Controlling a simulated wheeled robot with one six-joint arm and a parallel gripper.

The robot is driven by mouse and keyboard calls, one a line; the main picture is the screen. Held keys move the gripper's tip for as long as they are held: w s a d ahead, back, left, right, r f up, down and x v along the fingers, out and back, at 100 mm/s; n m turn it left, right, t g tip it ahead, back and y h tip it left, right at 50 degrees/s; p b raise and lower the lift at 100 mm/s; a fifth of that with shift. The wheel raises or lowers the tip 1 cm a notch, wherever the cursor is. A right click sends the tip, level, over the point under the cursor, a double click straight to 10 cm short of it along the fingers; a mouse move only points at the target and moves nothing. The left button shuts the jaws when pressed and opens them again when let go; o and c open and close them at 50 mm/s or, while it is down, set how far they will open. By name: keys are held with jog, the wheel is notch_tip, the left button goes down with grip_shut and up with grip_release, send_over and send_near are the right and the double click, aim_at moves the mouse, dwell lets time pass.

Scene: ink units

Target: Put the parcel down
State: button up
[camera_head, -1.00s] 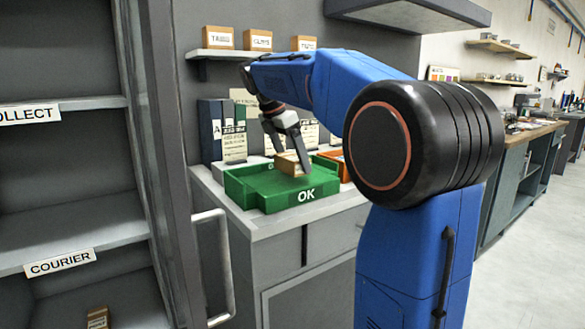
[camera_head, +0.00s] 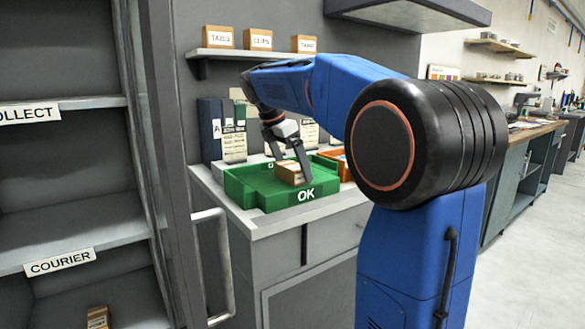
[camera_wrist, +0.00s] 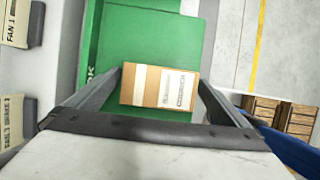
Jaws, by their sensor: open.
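The parcel (camera_head: 289,173) is a small brown cardboard box with a pale band and a printed label. It lies in the green tray marked OK (camera_head: 270,201), on the grey cabinet. In the wrist view the parcel (camera_wrist: 160,87) sits between the fingertips of my gripper (camera_wrist: 162,80), on the tray's green floor. The fingers are spread, with the left one close to the parcel's edge and a gap at the right. My gripper (camera_head: 288,160) also shows above the tray in the head view.
An orange tray (camera_head: 335,157) stands right behind the green one. Binders (camera_head: 210,130) stand at the back under a shelf with small boxes (camera_head: 260,39). At left is a rack with COLLECT and COURIER labels (camera_head: 60,262). A door handle (camera_head: 215,262) sticks out in front.

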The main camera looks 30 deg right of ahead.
jog(key=v, duration=1.1)
jog(key=shift+r, duration=0.4)
jog(key=shift+a, duration=0.15)
